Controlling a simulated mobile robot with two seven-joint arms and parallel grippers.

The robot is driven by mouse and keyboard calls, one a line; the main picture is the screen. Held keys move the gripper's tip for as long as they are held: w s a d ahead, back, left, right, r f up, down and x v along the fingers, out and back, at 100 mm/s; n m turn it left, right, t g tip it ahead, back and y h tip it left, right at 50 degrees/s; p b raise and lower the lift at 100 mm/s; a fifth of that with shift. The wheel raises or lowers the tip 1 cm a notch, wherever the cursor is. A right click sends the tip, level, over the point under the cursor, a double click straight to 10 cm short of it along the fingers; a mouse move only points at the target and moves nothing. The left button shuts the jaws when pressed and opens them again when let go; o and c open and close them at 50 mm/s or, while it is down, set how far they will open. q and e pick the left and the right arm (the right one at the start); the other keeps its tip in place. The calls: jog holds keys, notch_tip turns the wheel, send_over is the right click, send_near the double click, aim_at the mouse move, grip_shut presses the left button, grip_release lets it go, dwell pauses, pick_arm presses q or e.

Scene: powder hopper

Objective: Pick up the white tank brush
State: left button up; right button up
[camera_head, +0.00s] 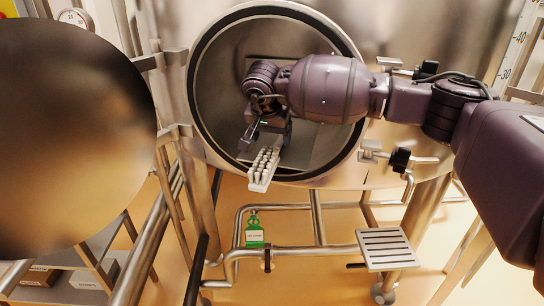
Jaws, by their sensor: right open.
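The white tank brush (262,172) shows its bristled block at the lower lip of the round tank opening (196,95), its near end sticking out towards me. The far part of the brush, towards my gripper, is partly hidden. My right arm reaches in from the right across the opening. My right gripper (266,133) is open, just inside the opening and right by the far end of the brush. I cannot tell whether the fingers touch the brush or are around it. My left gripper is not in view.
A large round brown, mirror-like surface (70,140), probably the hatch door, fills the left. Clamps with black knobs (400,160) stand at the opening's right side. A shelf with boxes is at lower left.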

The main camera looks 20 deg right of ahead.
aim_at(271, 147)
jog(key=shift+p+x, duration=0.7)
jog(key=shift+x, duration=2.25)
jog(key=shift+w+a, duration=0.15)
jog(key=shift+w, duration=0.05)
jog(key=shift+r, duration=0.1)
jog(key=shift+c, duration=0.2)
